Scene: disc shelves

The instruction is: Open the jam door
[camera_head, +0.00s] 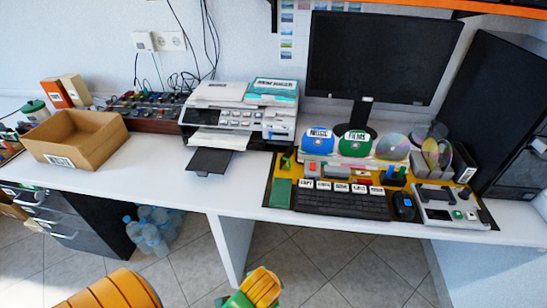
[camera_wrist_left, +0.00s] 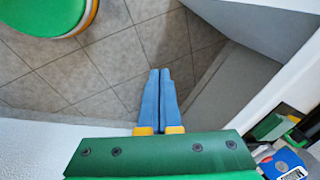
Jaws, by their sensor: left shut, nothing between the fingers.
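The printer (camera_head: 238,112) stands on the white desk against the wall, left of the monitor. It is grey and white, with a button panel on its front and a dark tray (camera_head: 208,161) sticking out toward the desk's front edge. I cannot make out which panel is the jam door. My left gripper's blue fingers (camera_wrist_left: 160,74) are shut together and empty in the left wrist view, over the tiled floor. They are apart from the printer, which is not in that view. My right gripper is not in view.
A cardboard box (camera_head: 75,138) stands left of the printer. A monitor (camera_head: 382,57), keyboard (camera_head: 341,203) and discs (camera_head: 390,147) are to the right. White desk is clear around the printer tray. Water bottles (camera_head: 152,228) stand on the floor below.

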